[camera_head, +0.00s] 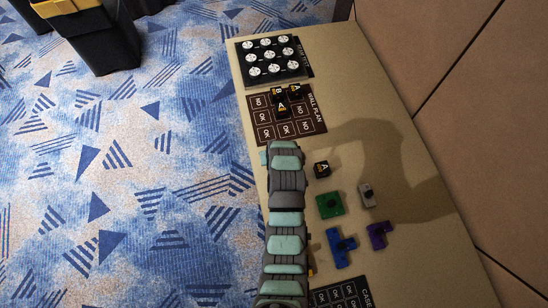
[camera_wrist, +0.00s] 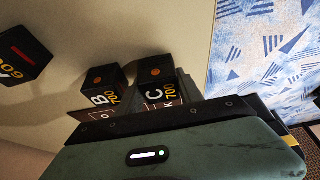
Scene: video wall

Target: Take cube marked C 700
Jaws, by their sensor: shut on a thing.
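The cube marked C 700 (camera_wrist: 158,78) is black with orange print and shows just beyond my wrist housing in the wrist view. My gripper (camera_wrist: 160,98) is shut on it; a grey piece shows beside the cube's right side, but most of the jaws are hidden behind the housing. A black cube marked B 700 (camera_wrist: 101,90) stands just left of it.
A black cube with red print (camera_wrist: 24,52) is at the wrist view's left. In the head view, several black cubes (camera_head: 283,109) sit on the wall plan (camera_head: 313,124), near a dial panel (camera_head: 243,77).

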